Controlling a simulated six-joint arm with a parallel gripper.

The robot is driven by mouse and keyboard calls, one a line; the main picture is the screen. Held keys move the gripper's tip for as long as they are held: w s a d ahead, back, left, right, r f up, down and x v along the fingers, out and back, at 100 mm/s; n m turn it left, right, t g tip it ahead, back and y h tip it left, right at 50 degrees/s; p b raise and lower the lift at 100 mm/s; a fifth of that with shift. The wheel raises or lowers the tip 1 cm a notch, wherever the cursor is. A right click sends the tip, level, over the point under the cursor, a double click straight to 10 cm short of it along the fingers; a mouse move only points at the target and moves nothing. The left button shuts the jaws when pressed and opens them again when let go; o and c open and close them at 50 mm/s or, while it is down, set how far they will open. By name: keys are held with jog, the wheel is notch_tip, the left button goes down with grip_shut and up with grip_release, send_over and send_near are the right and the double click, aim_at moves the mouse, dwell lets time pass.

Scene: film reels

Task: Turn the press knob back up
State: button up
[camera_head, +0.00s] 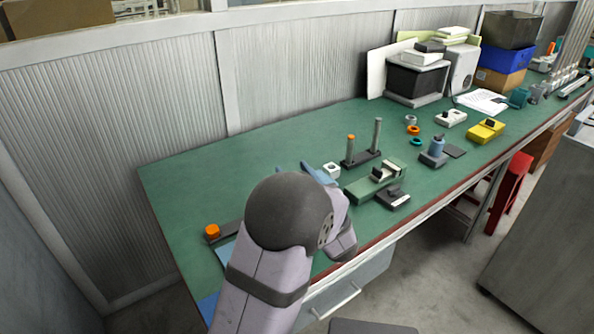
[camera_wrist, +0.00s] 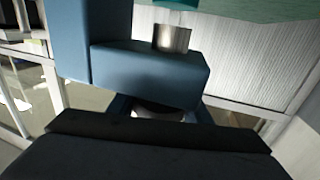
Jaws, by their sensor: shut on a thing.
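The blue press fills the upper middle of the wrist view, with its arm (camera_wrist: 150,75) and upright column (camera_wrist: 92,30). A silver ram (camera_wrist: 172,38) comes out of the arm toward a teal piece (camera_wrist: 176,4) at the picture's top edge. The press knob (camera_wrist: 158,111) shows only as a pale curved sliver on the arm's other side. My gripper (camera_wrist: 160,112) is shut on it, a finger at either side. In the head view, my arm hides the gripper and knob; only blue parts (camera_head: 319,175) show beyond it, and I cannot tell which belong to the press.
A two-post stand (camera_head: 362,156), a green fixture (camera_head: 375,184) and a small grey device (camera_head: 393,198) stand right of my arm on the green bench (camera_head: 190,180). An orange piece (camera_head: 212,231) sits on a dark base at left. The far-left bench is clear.

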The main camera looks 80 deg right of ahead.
jog(key=shift+w+r+n+t+y, duration=0.1)
jog(key=shift+n+t+y, duration=0.35)
jog(key=shift+t, duration=0.25)
jog(key=shift+w, duration=0.1)
jog(key=o, duration=1.1)
jog(key=shift+a, duration=0.1)
jog(key=shift+c, duration=0.2)
notch_tip(320, 180, up, 10)
jog(key=p, duration=0.1)
